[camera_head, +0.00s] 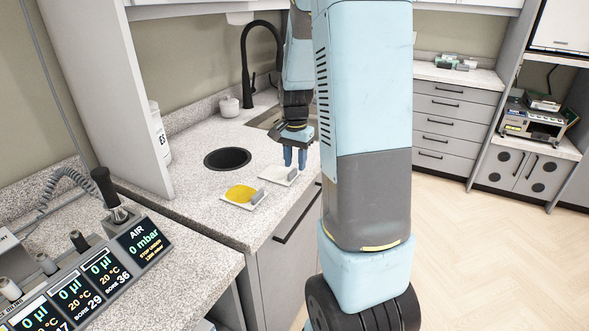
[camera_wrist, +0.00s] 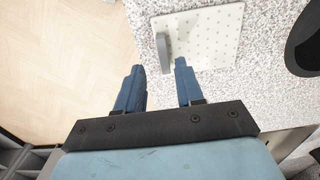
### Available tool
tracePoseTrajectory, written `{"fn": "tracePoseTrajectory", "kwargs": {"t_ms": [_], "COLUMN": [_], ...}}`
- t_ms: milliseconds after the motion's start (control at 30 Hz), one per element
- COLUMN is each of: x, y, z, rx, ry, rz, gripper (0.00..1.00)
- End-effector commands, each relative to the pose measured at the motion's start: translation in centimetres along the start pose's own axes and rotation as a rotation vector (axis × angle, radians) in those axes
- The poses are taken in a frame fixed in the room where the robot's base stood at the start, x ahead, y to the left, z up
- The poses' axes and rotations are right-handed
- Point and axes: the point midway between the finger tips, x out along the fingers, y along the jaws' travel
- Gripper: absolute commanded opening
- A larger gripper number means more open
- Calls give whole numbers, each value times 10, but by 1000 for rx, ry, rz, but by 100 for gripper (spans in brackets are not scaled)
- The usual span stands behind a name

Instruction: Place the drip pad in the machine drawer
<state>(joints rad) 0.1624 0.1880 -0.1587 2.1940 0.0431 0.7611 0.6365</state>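A flat white square plate with small dots and an upright grey grip (camera_wrist: 163,52) lies on the speckled counter in the wrist view (camera_wrist: 212,32). The same plate shows below my gripper in the head view (camera_head: 278,176). A similar plate with a yellow disc (camera_head: 241,194) lies nearer, to its left. Which of the two is the drip pad I cannot tell for sure. My gripper (camera_head: 295,164) points down over the white plate; in the wrist view its blue fingers (camera_wrist: 159,67) are apart and empty, with the grip just ahead between their lines. No open drawer shows.
A dark round opening (camera_head: 228,158) and a black tap (camera_head: 247,60) are behind the plates. A control panel (camera_head: 85,285) stands front left. Shut grey drawers (camera_head: 455,118) and a bench machine (camera_head: 533,122) are at the right. The floor (camera_head: 490,230) there is clear.

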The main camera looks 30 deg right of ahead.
Motion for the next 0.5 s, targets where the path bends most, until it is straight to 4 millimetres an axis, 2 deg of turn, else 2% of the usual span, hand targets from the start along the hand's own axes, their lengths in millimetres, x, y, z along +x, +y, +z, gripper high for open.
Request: {"fn": "tracePoseTrajectory", "kwargs": {"t_ms": [100,300,500], "x": [-26,-62,-84], "y": [-1,0,0], "z": [-1,0,0], "rx": [-2,-2,-1], "ry": [4,3,1], "rz": [-3,-2,-1], "gripper": [37,37,37]}}
